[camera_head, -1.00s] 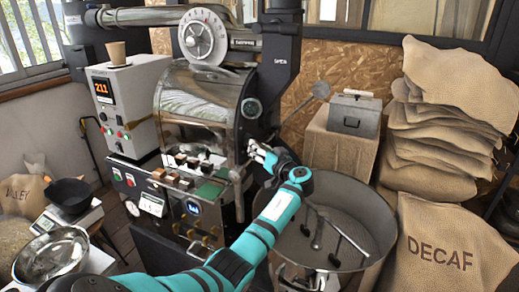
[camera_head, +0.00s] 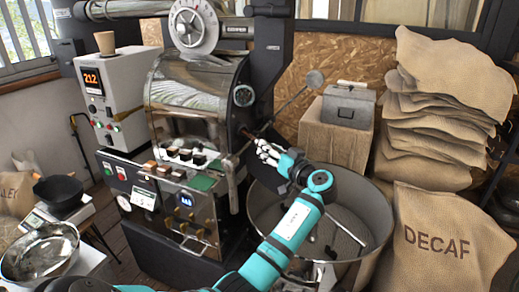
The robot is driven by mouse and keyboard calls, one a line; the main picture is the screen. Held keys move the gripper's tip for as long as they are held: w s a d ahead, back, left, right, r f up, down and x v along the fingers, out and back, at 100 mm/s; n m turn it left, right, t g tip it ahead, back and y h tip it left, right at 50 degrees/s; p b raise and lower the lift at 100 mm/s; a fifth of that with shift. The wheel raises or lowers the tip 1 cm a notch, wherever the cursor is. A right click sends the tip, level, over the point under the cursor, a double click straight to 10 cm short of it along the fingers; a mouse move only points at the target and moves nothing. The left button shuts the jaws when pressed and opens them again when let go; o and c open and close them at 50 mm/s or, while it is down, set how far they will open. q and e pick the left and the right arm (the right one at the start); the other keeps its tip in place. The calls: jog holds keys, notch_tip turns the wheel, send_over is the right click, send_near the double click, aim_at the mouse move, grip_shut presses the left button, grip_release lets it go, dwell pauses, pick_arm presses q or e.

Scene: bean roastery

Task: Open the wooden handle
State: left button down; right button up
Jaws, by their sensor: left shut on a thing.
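The steel coffee roaster (camera_head: 185,115) stands in the middle of the head view, with a shiny drum front. My left gripper (camera_head: 266,151), on the teal arm, is at the right side of the drum front, above the rim of the round cooling tray (camera_head: 345,255). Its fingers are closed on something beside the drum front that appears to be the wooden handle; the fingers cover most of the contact. My right gripper is not in view.
A thin lever with a round end (camera_head: 315,79) slants up behind my gripper. A wooden box (camera_head: 333,140) carries a grey metal case (camera_head: 349,108). Stacked sacks and a DECAF sack (camera_head: 450,235) fill the right. A metal bowl (camera_head: 40,252) and a black pan (camera_head: 61,193) are at left.

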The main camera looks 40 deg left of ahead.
pick_arm(q)
jog(key=shift+s+d, duration=0.1)
jog(key=shift+d, duration=0.35)
jog(key=c, duration=1)
grip_release()
jog(key=shift+o, duration=0.2)
jog(key=v, duration=1.2)
